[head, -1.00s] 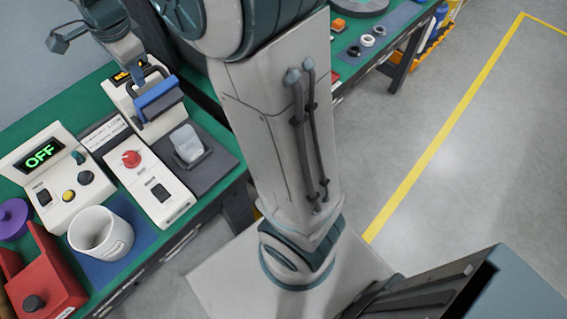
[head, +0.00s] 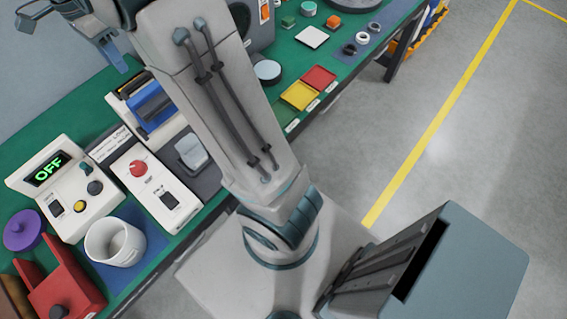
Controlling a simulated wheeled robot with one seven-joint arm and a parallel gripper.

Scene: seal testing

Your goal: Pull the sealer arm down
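The sealer (head: 177,125) is a white machine on the green bench at left, with a blue and dark arm (head: 153,106) across its top. How far that arm is raised is hard to tell. My gripper (head: 72,38) is at the top left edge, partly cut off. Its two fingers look spread apart with nothing between them. It is up and left of the sealer arm in the picture, and no contact shows.
A control box reading OFF (head: 58,182), a white cup (head: 114,242), a red holder (head: 70,285) and a purple lid (head: 24,230) stand at left. A white box with a red knob (head: 152,180) sits before the sealer. Yellow (head: 300,95) and red trays (head: 318,78) lie right of my arm.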

